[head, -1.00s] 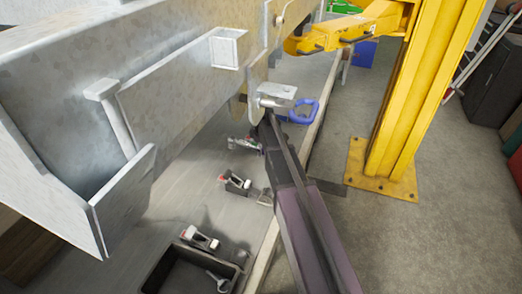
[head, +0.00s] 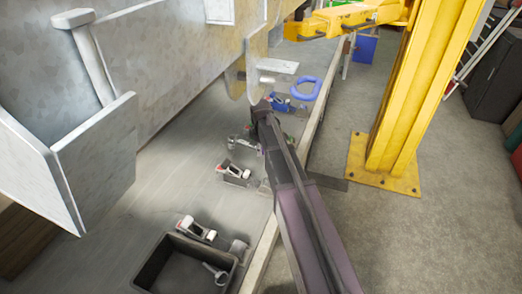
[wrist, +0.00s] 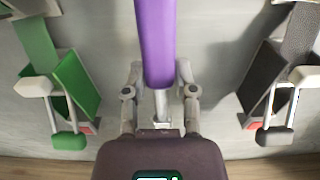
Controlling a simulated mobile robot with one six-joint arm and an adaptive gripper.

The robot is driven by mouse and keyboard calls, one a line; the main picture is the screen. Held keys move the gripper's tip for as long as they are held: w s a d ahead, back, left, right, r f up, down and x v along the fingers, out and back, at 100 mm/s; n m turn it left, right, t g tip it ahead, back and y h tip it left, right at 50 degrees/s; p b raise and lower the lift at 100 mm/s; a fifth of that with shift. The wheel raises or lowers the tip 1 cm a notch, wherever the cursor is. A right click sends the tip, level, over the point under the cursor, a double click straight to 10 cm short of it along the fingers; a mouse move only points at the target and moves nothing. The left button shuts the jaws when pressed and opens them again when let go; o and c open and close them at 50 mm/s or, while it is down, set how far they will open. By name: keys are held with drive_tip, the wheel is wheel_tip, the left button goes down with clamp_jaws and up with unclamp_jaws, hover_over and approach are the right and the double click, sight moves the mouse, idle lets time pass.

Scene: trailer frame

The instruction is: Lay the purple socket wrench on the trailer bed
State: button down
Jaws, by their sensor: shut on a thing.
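The purple socket wrench (wrist: 155,40) shows in the wrist view as a smooth purple bar. It runs from between the fingers of my gripper (wrist: 160,95) up past the top edge of the picture. The fingers are closed on its near end, and its far end is out of view. Behind it lies a flat grey surface (wrist: 215,60), which also shows in the head view (head: 150,185) and looks like the trailer bed. I cannot tell whether the wrench touches it. In the head view I cannot make out the wrench or my gripper.
A green strap ratchet (wrist: 75,85) and a grey one (wrist: 265,75) flank the wrench. A dark tray (head: 165,275) and several clamp-like tools (head: 235,175) lie along the surface's right edge. A galvanised beam (head: 150,50) overhangs it. A yellow post (head: 400,100) stands at right.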

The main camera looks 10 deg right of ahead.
drive_tip(key=shift+f+b, duration=1.35)
idle(0.9)
unclamp_jaws()
idle(0.7)
drive_tip(key=shift+r, duration=0.2)
